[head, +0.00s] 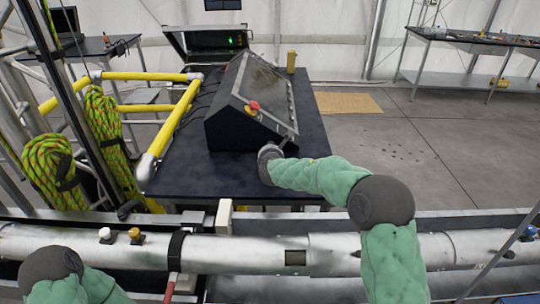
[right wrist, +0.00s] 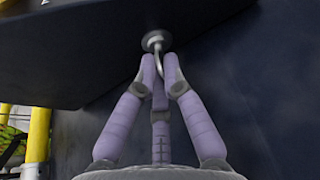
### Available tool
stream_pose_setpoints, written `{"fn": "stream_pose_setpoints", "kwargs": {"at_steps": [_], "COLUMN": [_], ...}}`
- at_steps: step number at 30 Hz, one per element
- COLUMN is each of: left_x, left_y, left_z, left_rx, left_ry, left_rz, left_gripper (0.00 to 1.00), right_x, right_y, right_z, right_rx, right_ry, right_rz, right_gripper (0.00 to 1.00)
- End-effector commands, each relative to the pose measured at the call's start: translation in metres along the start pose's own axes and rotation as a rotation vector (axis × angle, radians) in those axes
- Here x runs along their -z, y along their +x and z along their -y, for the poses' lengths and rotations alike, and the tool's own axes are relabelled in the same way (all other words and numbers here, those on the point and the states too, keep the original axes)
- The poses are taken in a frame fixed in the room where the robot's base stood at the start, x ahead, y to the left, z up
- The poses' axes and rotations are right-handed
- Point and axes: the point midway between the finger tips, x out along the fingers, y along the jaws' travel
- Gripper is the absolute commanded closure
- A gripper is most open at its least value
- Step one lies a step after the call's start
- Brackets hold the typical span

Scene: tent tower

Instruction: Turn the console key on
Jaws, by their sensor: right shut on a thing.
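The console (head: 228,128) is a dark box with a sloped panel, standing on a black table in the head view. In the right wrist view the console's underside or side (right wrist: 70,50) carries a round silver lock (right wrist: 153,38). A thin, bent metal key (right wrist: 158,64) comes out of the lock. My right gripper (right wrist: 161,72) has its purple fingers shut on the key. In the head view my right gripper (head: 287,142) is at the console's near right corner, and the key is hidden there. Only a part of my left arm shows at the lower left; its gripper is out of view.
A red button (head: 254,105) is on the console's near edge. The black table (head: 190,177) has bare room left of the console. Yellow rails (head: 170,125) and coiled ropes (head: 103,130) stand at left. A silver pipe (head: 240,254) crosses the front. A yellow cylinder (head: 291,62) stands behind.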

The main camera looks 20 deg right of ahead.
Motion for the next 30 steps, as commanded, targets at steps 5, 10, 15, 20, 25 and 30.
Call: {"fn": "stream_pose_setpoints", "kwargs": {"at_steps": [5,10,15,20,25,30], "left_x": [0.001,0.002,0.002,0.002,0.002,0.002], "left_y": [0.03,0.045,0.049,0.049,0.049,0.049], "left_z": [0.011,0.016,0.018,0.018,0.018,0.018], "left_rx": [0.0,0.0,0.0,0.0,0.0,0.0], "left_ry": [0.0,0.0,0.0,0.0,0.0,0.0], "left_rz": [0.0,0.001,0.0,0.0,0.0,0.0], "left_gripper": [1.0,1.0,1.0,1.0,1.0,1.0], "right_x": [0.004,0.004,0.001,0.001,0.001,0.001], "right_y": [0.002,0.002,0.0,0.0,0.0,0.0], "right_z": [0.003,0.004,0.004,0.005,0.005,0.005], "right_rx": [-0.04,-0.083,-0.126,-0.157,-0.182,-0.196], "right_ry": [0.098,0.204,0.303,0.381,0.439,0.473], "right_rz": [0.004,0.001,0.001,-0.001,-0.002,-0.001], "right_gripper": [1.0,1.0,1.0,1.0,1.0,1.0]}}
